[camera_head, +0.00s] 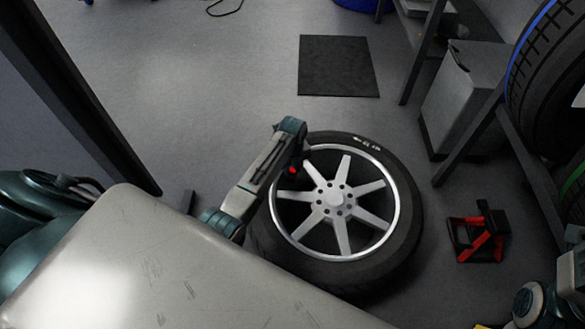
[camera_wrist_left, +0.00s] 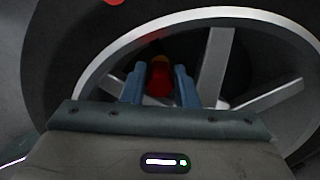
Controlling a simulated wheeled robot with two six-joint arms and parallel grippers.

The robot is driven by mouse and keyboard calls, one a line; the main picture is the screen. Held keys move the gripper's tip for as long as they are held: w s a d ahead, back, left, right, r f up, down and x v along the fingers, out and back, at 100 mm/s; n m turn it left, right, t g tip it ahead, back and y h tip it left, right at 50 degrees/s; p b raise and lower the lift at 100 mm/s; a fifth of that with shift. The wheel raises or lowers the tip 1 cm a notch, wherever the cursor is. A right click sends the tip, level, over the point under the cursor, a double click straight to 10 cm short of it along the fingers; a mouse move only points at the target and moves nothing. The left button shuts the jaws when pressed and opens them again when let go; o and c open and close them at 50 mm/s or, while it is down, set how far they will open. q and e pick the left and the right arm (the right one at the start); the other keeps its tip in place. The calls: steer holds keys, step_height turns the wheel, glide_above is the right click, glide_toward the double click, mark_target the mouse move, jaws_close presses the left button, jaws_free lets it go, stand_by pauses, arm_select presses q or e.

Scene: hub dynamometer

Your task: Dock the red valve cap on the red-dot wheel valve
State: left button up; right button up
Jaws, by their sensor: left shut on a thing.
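The wheel, a dark tyre (camera_head: 405,215) around a silver spoked rim (camera_head: 335,198), lies flat on the floor. My left gripper (camera_head: 297,166) reaches over the rim's upper left part. It is shut on the red valve cap (camera_head: 292,170). In the left wrist view the cap (camera_wrist_left: 159,80) sits between the two blue fingers (camera_wrist_left: 159,85), just inside the rim's edge. A red dot (camera_wrist_left: 113,1) shows on the tyre, cut by the top edge. The valve is hidden or too dark to make out, so I cannot tell whether the cap touches it. My right gripper is not in view.
A red and black stand (camera_head: 477,235) is on the floor right of the wheel. A grey cabinet (camera_head: 460,95) and a rack with tyres (camera_head: 545,90) stand at the right. A black mat (camera_head: 338,66) lies on open floor beyond the wheel.

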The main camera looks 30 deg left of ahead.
arm_select(q)
steer(key=shift+r, duration=0.1)
steer(key=shift+w+p, duration=0.1)
steer(key=shift+p, duration=0.35)
stand_by(0.8)
steer(key=shift+p, duration=0.5)
steer(key=shift+f+b, duration=0.3)
steer(key=shift+f, duration=0.35)
steer(key=o, duration=0.7)
